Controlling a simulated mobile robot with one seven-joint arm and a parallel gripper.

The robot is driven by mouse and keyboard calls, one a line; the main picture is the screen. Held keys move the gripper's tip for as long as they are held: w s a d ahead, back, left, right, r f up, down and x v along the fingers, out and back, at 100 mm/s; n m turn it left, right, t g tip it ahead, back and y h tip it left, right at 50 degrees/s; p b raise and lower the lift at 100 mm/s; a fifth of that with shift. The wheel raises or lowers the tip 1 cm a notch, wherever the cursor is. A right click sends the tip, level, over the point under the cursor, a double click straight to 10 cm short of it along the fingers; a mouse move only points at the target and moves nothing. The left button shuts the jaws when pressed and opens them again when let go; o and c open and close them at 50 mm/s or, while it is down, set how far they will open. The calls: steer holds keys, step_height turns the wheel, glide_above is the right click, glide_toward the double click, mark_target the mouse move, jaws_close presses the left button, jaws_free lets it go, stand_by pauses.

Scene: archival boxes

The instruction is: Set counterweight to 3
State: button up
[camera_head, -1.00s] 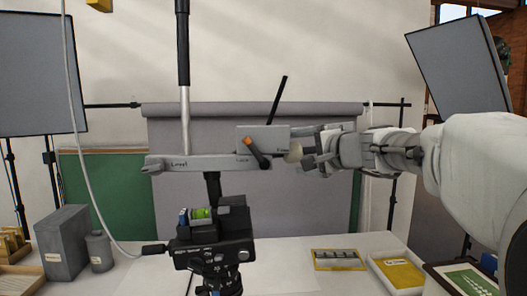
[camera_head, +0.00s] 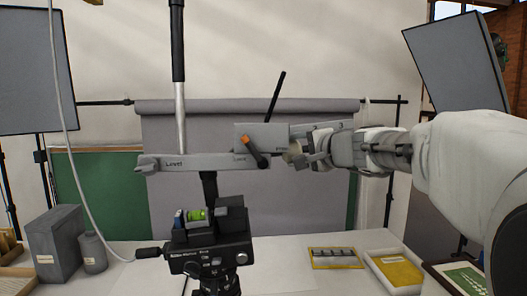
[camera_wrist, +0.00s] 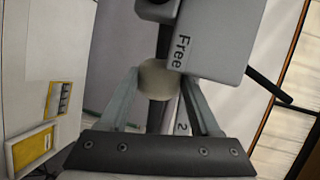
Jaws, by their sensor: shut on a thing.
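A grey arm marked "Level" (camera_head: 205,162) lies nearly level above a black tripod head (camera_head: 210,255). At its right end is a grey block (camera_head: 262,132) with an orange-tipped lever (camera_head: 250,147); the block reads "Free" in the wrist view (camera_wrist: 215,35). A pale round knob (camera_wrist: 155,78), apparently the counterweight, sits beside the block. My gripper (camera_head: 300,153) is shut on this knob from the right, with a finger on either side in the wrist view. A scale strip showing "2" (camera_wrist: 182,127) runs behind it, between the fingers. Other scale marks are hidden.
A green bubble level (camera_head: 196,214) sits on the tripod head. A grey box (camera_head: 54,245) and a canister (camera_head: 93,252) stand at left. A yellow-edged card (camera_head: 337,258) and a tray (camera_head: 397,268) lie at right. A dark rod (camera_head: 276,97) rises behind the block.

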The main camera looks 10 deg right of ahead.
jaws_close()
steer(key=d+r+b, duration=0.1)
steer(key=d, duration=1.3)
steer(key=shift+d+r+b, duration=0.2)
steer(key=shift+r+b, duration=0.1)
steer(key=shift+r, duration=0.05)
steer(key=o, duration=0.7)
jaws_free()
steer(key=shift+o, duration=0.2)
steer(key=shift+s, duration=0.15)
steer(key=b+v, duration=0.2)
steer(key=v, duration=1.5)
